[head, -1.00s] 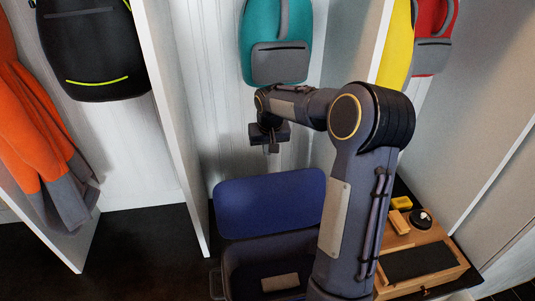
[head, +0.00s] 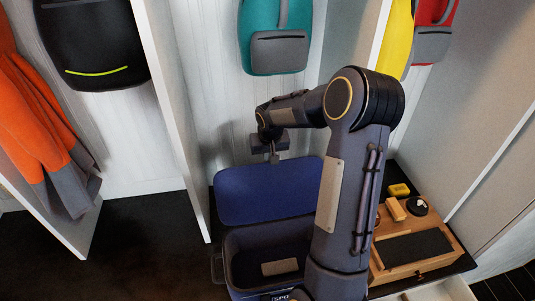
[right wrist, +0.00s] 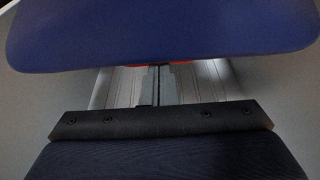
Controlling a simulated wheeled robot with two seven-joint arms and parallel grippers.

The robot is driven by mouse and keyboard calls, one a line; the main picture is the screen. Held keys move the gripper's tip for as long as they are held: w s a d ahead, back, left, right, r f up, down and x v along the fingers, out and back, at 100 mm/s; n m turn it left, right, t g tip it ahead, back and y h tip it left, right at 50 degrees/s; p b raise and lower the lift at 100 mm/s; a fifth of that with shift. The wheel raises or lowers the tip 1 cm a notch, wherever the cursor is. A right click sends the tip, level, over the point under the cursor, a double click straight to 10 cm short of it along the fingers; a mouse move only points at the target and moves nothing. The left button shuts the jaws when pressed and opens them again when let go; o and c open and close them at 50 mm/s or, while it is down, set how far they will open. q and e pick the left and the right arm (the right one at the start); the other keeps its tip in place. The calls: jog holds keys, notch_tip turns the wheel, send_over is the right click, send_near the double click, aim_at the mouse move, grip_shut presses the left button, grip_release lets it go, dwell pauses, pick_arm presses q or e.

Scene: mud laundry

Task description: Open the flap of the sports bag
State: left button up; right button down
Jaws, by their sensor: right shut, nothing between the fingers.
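The sports bag (head: 240,270) stands on the dark floor of the locker bay with its mouth open. Its blue flap (head: 262,196) is swung up and stands back behind the mouth. A pale patch or item shows inside; I cannot tell which. My right gripper (head: 273,158) is shut and empty by the flap's top edge; I cannot tell whether it touches. In the right wrist view the shut fingers (right wrist: 157,84) point toward the blue flap (right wrist: 160,28), which fills the top of the picture. My left gripper is not in view.
A wooden box (head: 420,225) with a dark top stands right of the bag, with a yellow block (head: 399,190) near its back. A teal backpack (head: 278,52) hangs above. White partitions (head: 172,110) bound the bay. An orange jacket (head: 35,125) hangs at left.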

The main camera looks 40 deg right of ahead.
jog(key=s+b, duration=0.1)
jog(key=a+b, duration=0.1)
jog(key=b, duration=0.1)
jog(key=s+t+b, duration=0.1)
jog(key=b, duration=0.1)
jog(key=shift+s+a+r+h, duration=0.25)
jog(key=shift+s+h, duration=0.05)
jog(key=s, duration=0.1)
jog(key=s+a+r, duration=0.1)
jog(key=shift+s+a+r, duration=0.15)
jog(key=shift+s, duration=0.15)
